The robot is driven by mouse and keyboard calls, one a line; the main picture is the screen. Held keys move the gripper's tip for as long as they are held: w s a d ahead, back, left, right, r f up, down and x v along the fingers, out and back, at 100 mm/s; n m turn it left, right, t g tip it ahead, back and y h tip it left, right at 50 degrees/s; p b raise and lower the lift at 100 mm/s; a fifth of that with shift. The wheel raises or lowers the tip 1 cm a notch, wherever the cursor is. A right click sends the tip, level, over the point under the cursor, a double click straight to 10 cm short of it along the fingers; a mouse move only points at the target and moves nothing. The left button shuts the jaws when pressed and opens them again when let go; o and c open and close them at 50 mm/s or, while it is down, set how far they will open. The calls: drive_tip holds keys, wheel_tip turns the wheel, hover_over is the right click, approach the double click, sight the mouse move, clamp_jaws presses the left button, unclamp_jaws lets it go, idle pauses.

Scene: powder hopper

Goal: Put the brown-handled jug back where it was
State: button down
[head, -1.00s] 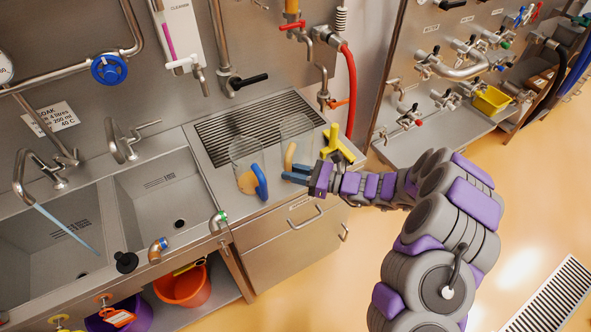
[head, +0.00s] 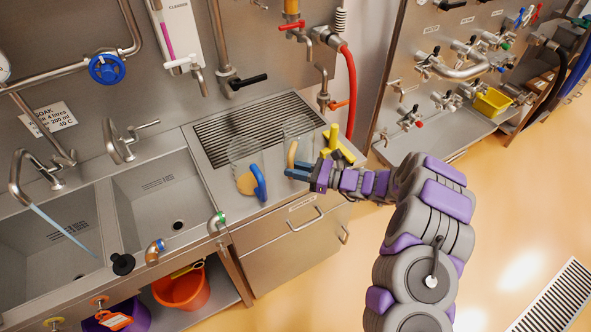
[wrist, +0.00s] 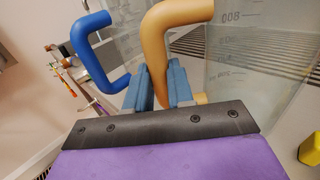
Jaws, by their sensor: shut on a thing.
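The brown-handled jug (head: 299,128) is clear and stands upright at the right end of the steel drainer top. Its tan-brown handle (head: 292,153) faces the front; it also shows in the wrist view (wrist: 152,45). My gripper (head: 297,171), with blue fingers, is shut on the lower part of this handle. In the wrist view my fingers (wrist: 162,88) lie on either side of it. The jug body (wrist: 262,45) carries printed volume marks. I cannot tell whether its base touches the steel.
A clear jug (head: 243,152) with a blue handle (head: 259,182) stands close to the left. A red hose (head: 351,85) hangs behind. The ribbed drainer (head: 255,128) has free room; sinks lie left.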

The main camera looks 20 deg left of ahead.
drive_tip(key=c, duration=1)
unclamp_jaws()
drive_tip(key=shift+f, duration=0.1)
drive_tip(key=shift+d, duration=0.15)
drive_tip(key=d, duration=0.4)
drive_tip(key=d+p, duration=0.1)
drive_tip(key=d, duration=0.3)
drive_tip(key=d+p, duration=0.1)
drive_tip(key=d, duration=0.3)
drive_tip(key=shift+w, duration=0.25)
